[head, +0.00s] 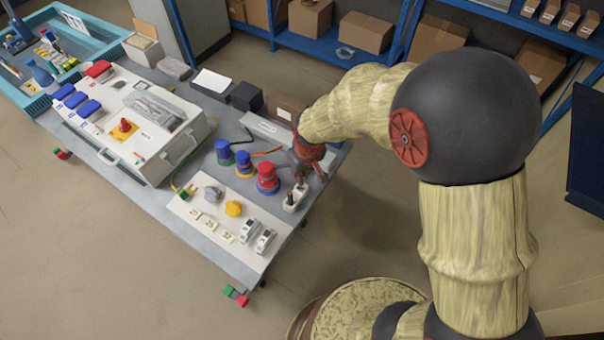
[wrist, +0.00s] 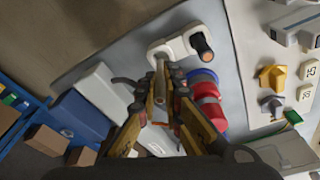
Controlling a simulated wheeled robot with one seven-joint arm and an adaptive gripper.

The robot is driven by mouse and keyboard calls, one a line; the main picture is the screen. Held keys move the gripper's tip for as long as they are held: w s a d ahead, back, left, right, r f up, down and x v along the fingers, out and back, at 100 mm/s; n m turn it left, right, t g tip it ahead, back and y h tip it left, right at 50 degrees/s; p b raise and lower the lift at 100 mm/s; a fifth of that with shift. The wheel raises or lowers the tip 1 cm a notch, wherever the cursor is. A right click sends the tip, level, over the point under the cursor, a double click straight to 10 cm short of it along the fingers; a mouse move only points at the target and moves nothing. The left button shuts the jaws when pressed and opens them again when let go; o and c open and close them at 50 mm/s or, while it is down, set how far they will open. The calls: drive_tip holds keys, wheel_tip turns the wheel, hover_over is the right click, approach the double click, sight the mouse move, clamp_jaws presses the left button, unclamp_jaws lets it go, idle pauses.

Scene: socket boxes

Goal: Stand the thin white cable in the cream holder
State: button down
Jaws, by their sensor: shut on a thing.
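The cream holder (head: 295,201) stands near the right edge of the table. In the wrist view the holder (wrist: 182,41) is a long rounded block, with a dark, orange-ended plug standing in its right end. My gripper (head: 303,176) is directly over the holder's other end. In the wrist view my gripper (wrist: 163,80) is shut on a thin pale piece, apparently the thin white cable (wrist: 162,104), whose tip points at the holder's left end. Whether the tip is inside the holder or just above it, I cannot tell. My fingers hide part of the cable.
A red and blue socket (head: 267,180) stands close to the left of my gripper, with a yellow-ringed blue one (head: 244,165) and a blue-green one (head: 224,153) beyond. A white board (head: 212,222) holds grey and yellow plugs. A grey box (head: 270,131) lies behind.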

drive_tip(key=shift+f+b, duration=0.65)
drive_tip(key=shift+f, duration=0.5)
drive_tip(key=shift+f, duration=0.15)
drive_tip(key=shift+f+b, duration=0.65)
drive_tip(key=shift+f, duration=0.25)
drive_tip(key=c, duration=2)
unclamp_jaws()
drive_tip(key=shift+r, duration=0.1)
drive_tip(key=shift+o, duration=0.6)
wheel_tip(320, 180, up, 19)
drive_tip(key=s+p, duration=0.2)
drive_tip(key=p, duration=0.3)
drive_tip(key=shift+d, duration=0.35)
